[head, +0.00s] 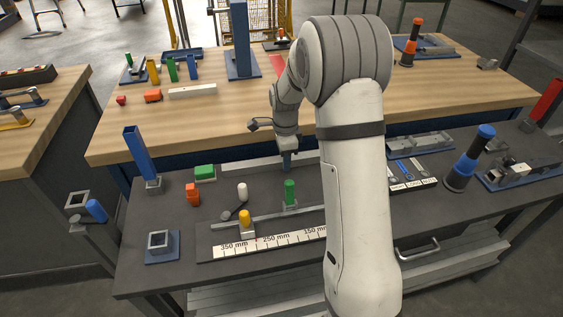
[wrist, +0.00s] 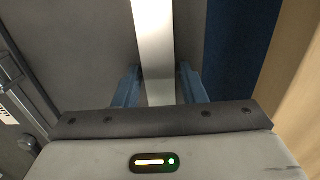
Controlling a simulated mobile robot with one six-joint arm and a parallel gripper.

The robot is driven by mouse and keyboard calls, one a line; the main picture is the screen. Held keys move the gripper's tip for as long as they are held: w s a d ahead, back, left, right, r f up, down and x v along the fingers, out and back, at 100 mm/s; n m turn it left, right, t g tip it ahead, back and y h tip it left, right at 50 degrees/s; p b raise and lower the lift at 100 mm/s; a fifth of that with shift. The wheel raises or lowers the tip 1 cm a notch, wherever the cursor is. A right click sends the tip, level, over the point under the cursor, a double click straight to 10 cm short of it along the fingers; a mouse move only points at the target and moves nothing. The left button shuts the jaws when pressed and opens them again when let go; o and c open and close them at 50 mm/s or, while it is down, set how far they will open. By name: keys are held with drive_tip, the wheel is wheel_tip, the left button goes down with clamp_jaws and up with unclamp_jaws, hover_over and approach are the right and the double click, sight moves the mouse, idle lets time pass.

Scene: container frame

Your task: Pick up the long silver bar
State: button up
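The long silver bar (head: 245,163) lies along the back edge of the dark table in the head view, and part of it is hidden by my arm. It also shows in the wrist view (wrist: 153,40), running lengthwise between my blue fingers. My gripper (head: 287,166) points down over the bar near its visible middle. In the wrist view my gripper (wrist: 160,75) has one finger on each side of the bar, with a narrow gap visible at the right finger. The fingers look open. Whether the fingertips reach below the bar's top is unclear.
A wooden bench (head: 230,125) stands directly behind the bar, higher than the dark table. A green block (head: 205,173) and a tilted blue post (head: 141,155) are left of the bar.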

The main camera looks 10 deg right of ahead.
drive_tip(key=c, duration=0.8)
drive_tip(key=shift+r, duration=0.15)
